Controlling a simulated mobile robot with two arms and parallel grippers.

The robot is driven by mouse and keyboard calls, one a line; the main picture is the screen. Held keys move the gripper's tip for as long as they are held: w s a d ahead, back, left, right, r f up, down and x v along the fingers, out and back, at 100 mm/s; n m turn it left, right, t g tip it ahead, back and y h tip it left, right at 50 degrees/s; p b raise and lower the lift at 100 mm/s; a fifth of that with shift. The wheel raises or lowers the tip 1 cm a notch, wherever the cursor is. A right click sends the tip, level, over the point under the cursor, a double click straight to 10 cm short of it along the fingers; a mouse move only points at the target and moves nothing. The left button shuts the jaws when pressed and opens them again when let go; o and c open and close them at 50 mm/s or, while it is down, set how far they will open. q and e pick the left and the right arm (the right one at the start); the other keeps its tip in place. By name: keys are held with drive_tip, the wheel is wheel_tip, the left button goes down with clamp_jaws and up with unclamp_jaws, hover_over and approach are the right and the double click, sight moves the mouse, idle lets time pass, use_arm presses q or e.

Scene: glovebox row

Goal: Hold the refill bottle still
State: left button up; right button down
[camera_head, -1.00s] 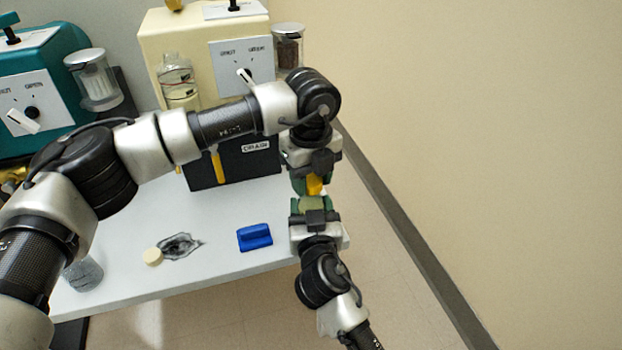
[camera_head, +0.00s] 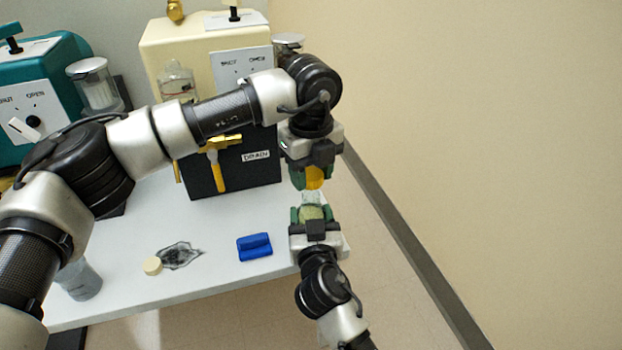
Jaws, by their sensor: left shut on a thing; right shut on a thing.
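A small clear bottle (camera_head: 312,199), which I take to be the refill bottle, stands upright in my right gripper (camera_head: 312,213) near the table's right edge. My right gripper is shut on it, and its green fingers hide most of its body. My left gripper (camera_head: 312,178) is directly above, pointing down, shut on a yellow cap (camera_head: 314,178). A small gap separates the yellow cap from the bottle's top.
A blue block (camera_head: 254,246), a cream disc (camera_head: 152,266) and a dark spill-like patch (camera_head: 180,255) lie on the white table (camera_head: 215,280). A translucent jar (camera_head: 82,282) stands at left. A black DRAIN box (camera_head: 232,174) stands behind. Floor is clear at right.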

use_arm(q)
drive_tip(key=shift+r, duration=0.95)
use_arm(e)
drive_tip(key=shift+c, duration=1.1)
unclamp_jaws()
